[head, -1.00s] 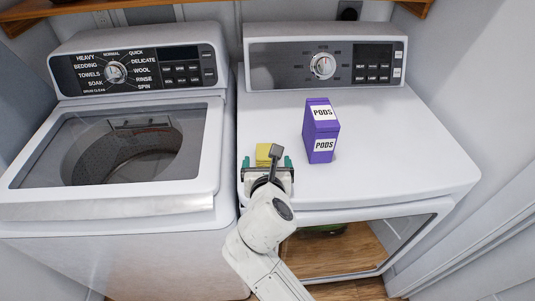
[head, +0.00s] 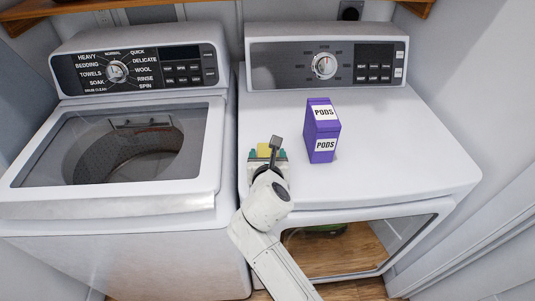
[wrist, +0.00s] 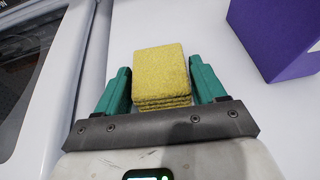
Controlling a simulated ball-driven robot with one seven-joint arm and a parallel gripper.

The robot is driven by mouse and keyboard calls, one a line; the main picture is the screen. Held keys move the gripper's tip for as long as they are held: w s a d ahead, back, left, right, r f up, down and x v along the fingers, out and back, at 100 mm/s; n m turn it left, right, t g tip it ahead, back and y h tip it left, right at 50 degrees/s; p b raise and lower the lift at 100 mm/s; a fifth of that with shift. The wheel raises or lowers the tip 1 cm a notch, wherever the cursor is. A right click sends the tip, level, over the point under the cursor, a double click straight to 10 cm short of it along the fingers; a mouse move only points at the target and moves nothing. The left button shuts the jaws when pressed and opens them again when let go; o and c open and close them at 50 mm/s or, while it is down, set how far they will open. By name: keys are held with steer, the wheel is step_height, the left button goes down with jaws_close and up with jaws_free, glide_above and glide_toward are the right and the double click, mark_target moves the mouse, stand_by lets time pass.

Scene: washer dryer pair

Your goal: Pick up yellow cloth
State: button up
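The yellow cloth (head: 264,149) is a small folded stack near the front left edge of the dryer top. In the wrist view the yellow cloth (wrist: 160,72) stands between the two green fingers, its layered front edge facing me. My gripper (head: 267,155) has its fingers around the cloth's left and right sides. I cannot tell whether the cloth is off the surface. My arm hides its lower part in the head view.
A purple pods box (head: 322,130) stands on the dryer top (head: 400,150), right of my gripper. The washer (head: 110,215) with its glass lid is at the left, across a narrow gap. The dryer's right side is clear on top. A wooden shelf edge (head: 45,10) runs above.

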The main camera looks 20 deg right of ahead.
steer(key=c, duration=0.6)
steer(key=shift+r, duration=0.15)
steer(key=shift+r, duration=0.65)
steer(key=s+r, duration=0.3)
steer(key=s, duration=0.1)
steer(key=s+a+r, duration=0.1)
steer(key=s+r, duration=0.3)
steer(key=s, duration=0.1)
steer(key=s+a+r+p, duration=0.1)
steer(key=s+r, duration=0.3)
steer(key=s, duration=0.1)
steer(key=shift+a+r, duration=0.1)
steer(key=shift+r, duration=0.1)
